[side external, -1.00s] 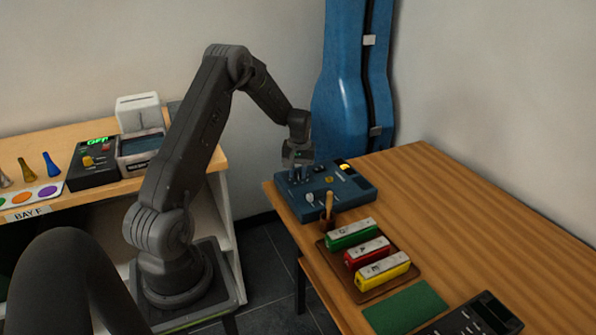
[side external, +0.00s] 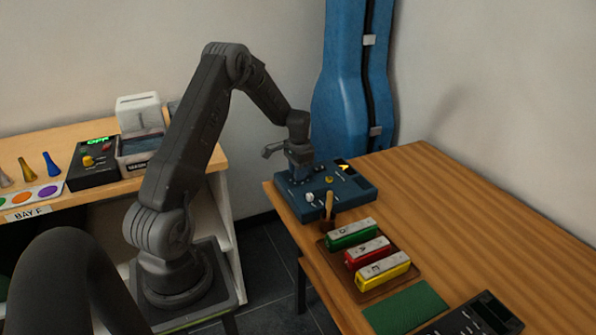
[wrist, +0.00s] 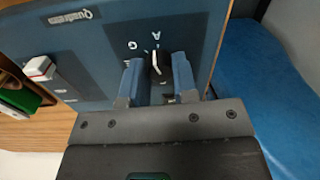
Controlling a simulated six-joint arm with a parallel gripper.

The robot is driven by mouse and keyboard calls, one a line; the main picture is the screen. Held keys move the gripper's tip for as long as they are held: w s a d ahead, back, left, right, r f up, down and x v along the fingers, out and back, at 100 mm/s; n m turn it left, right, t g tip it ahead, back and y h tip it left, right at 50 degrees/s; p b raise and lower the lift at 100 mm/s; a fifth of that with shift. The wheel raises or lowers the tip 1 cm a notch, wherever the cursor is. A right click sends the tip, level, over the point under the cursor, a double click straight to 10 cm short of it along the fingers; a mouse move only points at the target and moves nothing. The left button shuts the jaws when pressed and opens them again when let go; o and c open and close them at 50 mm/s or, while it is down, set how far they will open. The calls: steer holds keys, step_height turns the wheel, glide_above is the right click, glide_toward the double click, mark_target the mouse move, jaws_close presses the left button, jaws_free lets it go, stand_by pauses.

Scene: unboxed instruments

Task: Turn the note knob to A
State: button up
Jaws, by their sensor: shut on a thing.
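The blue tuner box (side external: 350,190) lies on the wooden table's far left corner. In the wrist view its blue panel (wrist: 95,65) carries printed letters, with an A just beyond the note knob. The knob's pale pointer (wrist: 156,62) shows between my two fingers and points up, roughly at the A, leaning slightly left. Exact alignment is hard to judge. My gripper (wrist: 157,70) is shut on the note knob, one finger on each side. In the side view my gripper (side external: 300,170) is down at the box's far left part and hides the knob.
A white knob (wrist: 40,68) stands left on the panel. A brown cup with a stick (side external: 328,212) is close in front of the box. A tray (side external: 328,262) holds green, red and yellow blocks. A blue instrument case (side external: 345,110) stands behind the table.

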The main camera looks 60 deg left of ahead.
steer(key=shift+m, duration=1.7)
steer(key=o, duration=0.9)
steer(key=shift+r, duration=0.15)
steer(key=r, duration=1.3)
steer(key=shift+d+r, duration=0.25)
steer(key=shift+r, duration=0.05)
